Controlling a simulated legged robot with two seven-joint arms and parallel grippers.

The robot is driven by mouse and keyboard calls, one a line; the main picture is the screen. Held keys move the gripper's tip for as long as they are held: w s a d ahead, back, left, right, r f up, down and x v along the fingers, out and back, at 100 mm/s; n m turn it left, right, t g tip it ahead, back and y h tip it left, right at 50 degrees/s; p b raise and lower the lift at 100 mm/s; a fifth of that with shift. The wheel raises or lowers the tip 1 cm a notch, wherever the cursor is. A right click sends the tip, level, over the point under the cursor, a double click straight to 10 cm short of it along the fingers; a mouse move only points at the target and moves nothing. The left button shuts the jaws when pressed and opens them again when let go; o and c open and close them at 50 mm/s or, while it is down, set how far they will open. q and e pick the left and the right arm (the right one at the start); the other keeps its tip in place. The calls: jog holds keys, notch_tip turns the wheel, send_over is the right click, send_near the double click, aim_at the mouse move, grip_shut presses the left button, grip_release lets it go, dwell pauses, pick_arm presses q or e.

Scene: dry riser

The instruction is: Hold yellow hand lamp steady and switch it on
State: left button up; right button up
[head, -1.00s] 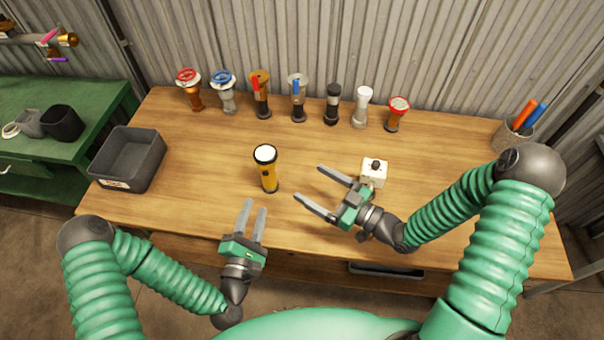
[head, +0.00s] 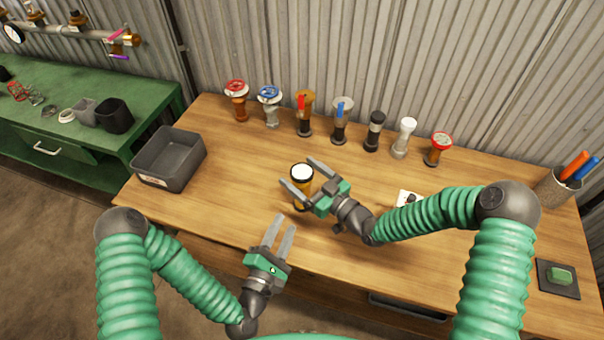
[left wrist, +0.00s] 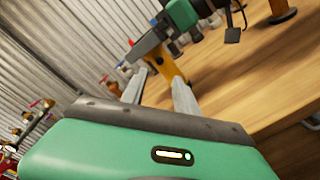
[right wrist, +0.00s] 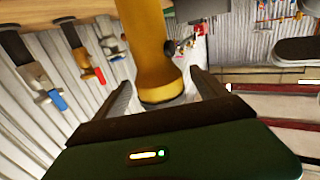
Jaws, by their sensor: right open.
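The yellow hand lamp (head: 301,196) stands upright on the wooden bench, its pale round lens facing up. My right gripper (head: 298,173) is open, with its fingers reaching to either side of the lamp's upper part. In the right wrist view the yellow lamp (right wrist: 150,50) shows between the two spread fingers, with gaps beside it. My left gripper (head: 284,224) is open and empty, in front of the lamp near the bench's front edge. In the left wrist view the lamp (left wrist: 172,72) is partly hidden by my right gripper. I cannot make out the lamp's switch.
A row of several valves and fittings (head: 339,125) stands along the back of the bench. A grey bin (head: 170,160) is at the left end. A white box (head: 409,199) is partly hidden behind my right arm. A pen cup (head: 557,187) stands at the right.

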jog(key=c, duration=1.6)
pick_arm(q)
jog(key=shift+c, duration=0.5)
pick_arm(e)
jog(key=shift+c, duration=1)
pick_arm(q)
grip_shut()
